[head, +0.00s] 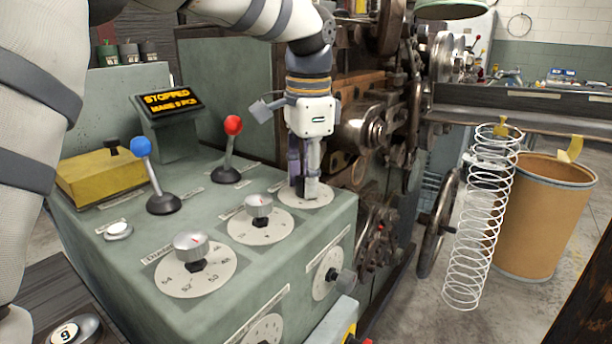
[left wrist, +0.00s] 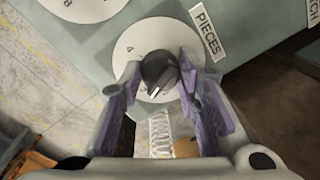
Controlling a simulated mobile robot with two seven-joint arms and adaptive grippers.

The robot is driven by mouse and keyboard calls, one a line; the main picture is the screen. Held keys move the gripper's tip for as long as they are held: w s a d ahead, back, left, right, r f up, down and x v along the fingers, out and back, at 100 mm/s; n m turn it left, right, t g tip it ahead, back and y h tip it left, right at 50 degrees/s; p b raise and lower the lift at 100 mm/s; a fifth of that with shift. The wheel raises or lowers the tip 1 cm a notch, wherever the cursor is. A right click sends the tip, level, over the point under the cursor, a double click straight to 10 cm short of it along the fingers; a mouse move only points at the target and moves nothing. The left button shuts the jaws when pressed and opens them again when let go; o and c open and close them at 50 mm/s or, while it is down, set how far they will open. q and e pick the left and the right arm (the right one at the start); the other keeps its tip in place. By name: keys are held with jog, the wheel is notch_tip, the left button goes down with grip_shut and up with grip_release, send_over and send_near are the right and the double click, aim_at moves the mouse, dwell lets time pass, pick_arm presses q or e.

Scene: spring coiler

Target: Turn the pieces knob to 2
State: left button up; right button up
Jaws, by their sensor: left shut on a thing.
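The pieces knob (left wrist: 158,72) is a small dark knob with a pale pointer mark, on a white numbered dial plate (left wrist: 125,48) beside the "PIECES" label (left wrist: 207,32). My left gripper (left wrist: 158,88) is shut on the knob, one purple-padded finger on each side. In the head view, my left gripper (head: 306,188) points down onto the pieces dial (head: 322,200) at the far right of the green console's top, hiding the knob. I cannot tell which number the pointer is at. My right gripper is not in view.
Two silver-topped knobs (head: 259,205) (head: 190,246) on dials stand nearer on the console. Blue (head: 141,146) and red (head: 233,125) ball levers stand behind. A display (head: 168,102) reads "STOPPED" above a second line. Machine gears (head: 372,130) and a hanging spring (head: 480,220) are to the right.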

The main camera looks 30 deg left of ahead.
pick_arm(q)
jog(key=o, duration=1.2)
jog(key=r, duration=1.2)
jog(key=shift+s+d, duration=0.2)
jog(key=shift+d, duration=0.1)
